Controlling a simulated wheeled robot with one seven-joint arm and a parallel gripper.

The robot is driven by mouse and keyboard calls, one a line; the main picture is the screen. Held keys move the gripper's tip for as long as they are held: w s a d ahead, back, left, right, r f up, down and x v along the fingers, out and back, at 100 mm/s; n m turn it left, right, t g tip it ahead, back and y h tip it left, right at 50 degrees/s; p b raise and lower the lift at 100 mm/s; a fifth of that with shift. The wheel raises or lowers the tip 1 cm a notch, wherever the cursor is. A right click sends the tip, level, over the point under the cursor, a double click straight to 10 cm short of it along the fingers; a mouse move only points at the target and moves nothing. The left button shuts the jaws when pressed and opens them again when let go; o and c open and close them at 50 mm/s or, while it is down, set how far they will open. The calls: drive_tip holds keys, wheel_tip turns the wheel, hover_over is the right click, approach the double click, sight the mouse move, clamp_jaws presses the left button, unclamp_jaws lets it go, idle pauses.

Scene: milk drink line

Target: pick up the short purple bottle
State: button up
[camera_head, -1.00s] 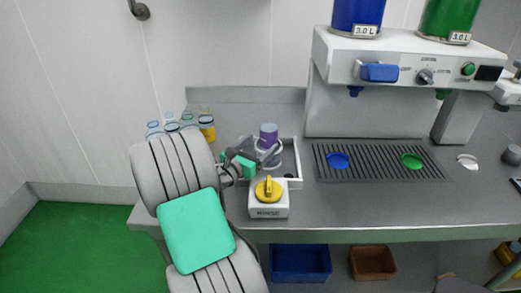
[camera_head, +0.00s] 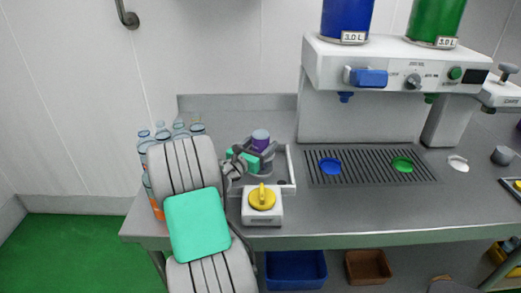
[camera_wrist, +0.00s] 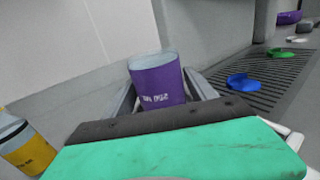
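The short purple bottle (camera_head: 260,141) stands upright at the rinse station, with a pale bluish top. It also shows in the wrist view (camera_wrist: 158,84), with white lettering on its side. My gripper (camera_head: 256,153) is at the bottle, with its grey fingers reaching along both sides of it. In the wrist view, my gripper (camera_wrist: 165,98) appears open, with small gaps between the fingers and the bottle. The bottle's lower part is hidden behind my gripper's dark and green body.
The rinse unit (camera_head: 262,210) with a yellow knob is just in front. Several clear bottles (camera_head: 162,132) stand at left, partly behind my arm. A yellow-labelled bottle (camera_wrist: 22,148) is at the wrist view's left. The dispenser (camera_head: 345,90) and drip grate (camera_head: 345,178) are at right.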

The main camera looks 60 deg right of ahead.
drive_tip(key=c, duration=1.2)
wheel_tip(320, 180, up, 10)
drive_tip(key=shift+r+p, duration=0.1)
drive_tip(key=shift+p, duration=0.85)
wheel_tip(320, 180, up, 11)
drive_tip(key=p, duration=1.2)
drive_tip(key=shift+r, duration=0.15)
drive_tip(key=s+a+r+p, duration=0.2)
drive_tip(key=s+a+p, duration=0.1)
drive_tip(key=a, duration=0.3)
drive_tip(key=s+a+r+p, duration=0.2)
drive_tip(key=s+a, duration=0.1)
drive_tip(key=a, duration=0.3)
drive_tip(key=shift+s+a+p, duration=0.25)
drive_tip(key=shift+p, duration=0.15)
